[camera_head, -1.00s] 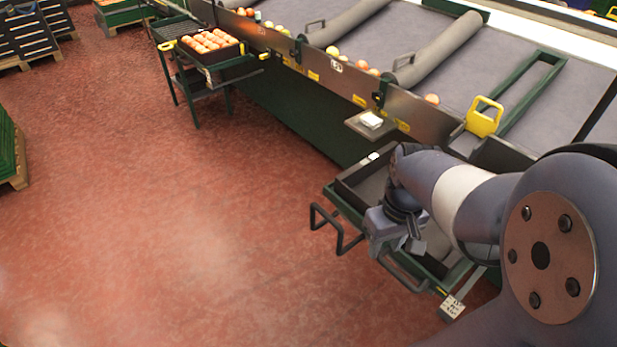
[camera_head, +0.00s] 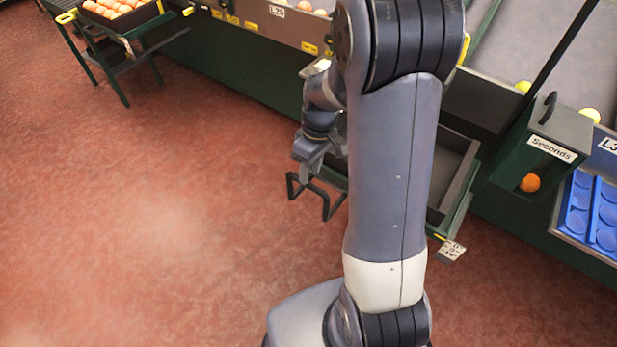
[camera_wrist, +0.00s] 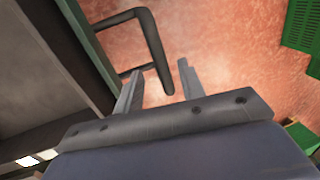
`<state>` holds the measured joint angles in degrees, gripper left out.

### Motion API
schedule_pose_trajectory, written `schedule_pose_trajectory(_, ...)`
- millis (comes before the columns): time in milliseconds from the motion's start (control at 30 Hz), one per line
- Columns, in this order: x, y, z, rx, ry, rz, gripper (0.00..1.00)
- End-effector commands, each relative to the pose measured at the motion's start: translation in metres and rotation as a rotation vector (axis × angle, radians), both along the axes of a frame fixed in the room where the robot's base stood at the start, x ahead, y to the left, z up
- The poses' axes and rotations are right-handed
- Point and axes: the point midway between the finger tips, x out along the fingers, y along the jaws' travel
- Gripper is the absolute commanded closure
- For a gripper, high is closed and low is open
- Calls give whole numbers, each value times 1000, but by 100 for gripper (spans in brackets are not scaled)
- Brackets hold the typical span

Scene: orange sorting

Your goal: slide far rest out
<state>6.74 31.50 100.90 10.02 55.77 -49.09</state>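The far rest is a black bent bar (camera_head: 308,190) sticking out from the left side of the dark tray stand (camera_head: 452,190). My gripper (camera_head: 308,170) is just above and beside it in the head view. In the wrist view, the black bar (camera_wrist: 150,40) leaves the green edge of the stand (camera_wrist: 85,50) and bends back towards my gripper (camera_wrist: 160,82). The two fingers are apart, and the bar's end shows between them. I cannot tell whether they touch it. My arm hides much of the stand in the head view.
A Seconds box (camera_head: 545,145) with an orange and a blue tray (camera_head: 592,210) stand at the right. A crate of oranges (camera_head: 120,15) is on a stand at the upper left. The red floor left of the stand is clear.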

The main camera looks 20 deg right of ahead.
Motion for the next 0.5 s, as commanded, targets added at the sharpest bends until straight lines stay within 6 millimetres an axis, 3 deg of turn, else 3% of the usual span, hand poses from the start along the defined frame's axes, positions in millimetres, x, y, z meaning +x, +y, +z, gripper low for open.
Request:
schedule_pose_trajectory(200, -3, 4, -26, -1, 1, 0, 62)
schedule_pose_trajectory(500, -4, 5, -31, -1, -1, 0, 62)
